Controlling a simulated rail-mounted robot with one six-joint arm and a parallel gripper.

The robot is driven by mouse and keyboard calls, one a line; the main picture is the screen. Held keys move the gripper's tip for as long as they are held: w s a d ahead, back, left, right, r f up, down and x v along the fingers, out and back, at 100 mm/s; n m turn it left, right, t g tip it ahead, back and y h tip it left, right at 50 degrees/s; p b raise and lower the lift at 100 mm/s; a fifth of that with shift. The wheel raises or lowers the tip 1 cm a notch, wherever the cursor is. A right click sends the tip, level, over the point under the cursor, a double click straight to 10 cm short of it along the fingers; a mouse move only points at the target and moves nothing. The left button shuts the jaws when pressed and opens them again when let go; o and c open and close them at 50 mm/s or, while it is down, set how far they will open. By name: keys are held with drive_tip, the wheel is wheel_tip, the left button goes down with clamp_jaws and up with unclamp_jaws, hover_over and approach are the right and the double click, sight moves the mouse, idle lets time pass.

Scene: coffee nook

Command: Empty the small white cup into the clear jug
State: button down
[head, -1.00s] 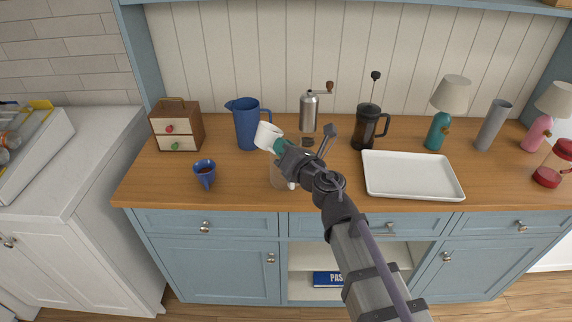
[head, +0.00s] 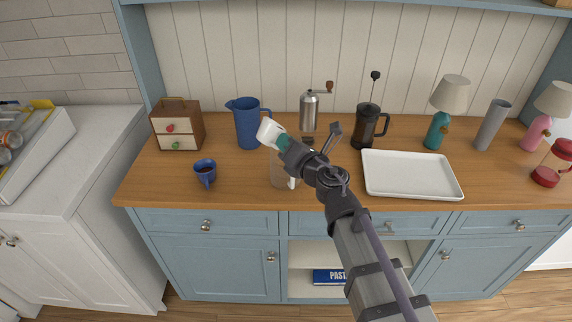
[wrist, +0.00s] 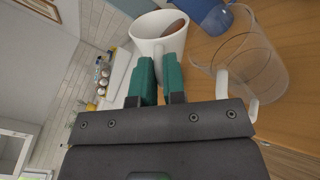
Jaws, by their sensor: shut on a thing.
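The small white cup (head: 268,131) is held tilted above the counter, and brown contents show inside it in the wrist view (wrist: 150,45). My gripper (head: 281,143) has teal fingers, which show in the wrist view (wrist: 160,75) shut on the near side of the cup. The clear jug (head: 279,178) stands on the counter below the cup, partly hidden by my arm. In the wrist view the jug (wrist: 265,72) is to the right of the cup and apart from it, with a white handle.
A blue pitcher (head: 247,125) stands close behind and left of the cup. A grinder (head: 309,112), a French press (head: 366,130) and a white tray (head: 410,175) are on the right.

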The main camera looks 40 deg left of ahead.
drive_tip(key=shift+w+r+m, duration=0.15)
drive_tip(key=shift+m, duration=0.25)
drive_tip(key=shift+s+a, duration=0.25)
drive_tip(key=shift+s, duration=0.4)
drive_tip(key=shift+w+m, duration=0.1)
drive_tip(key=shift+m, duration=0.2)
drive_tip(key=shift+f, duration=0.2)
drive_tip(key=shift+f, duration=0.1)
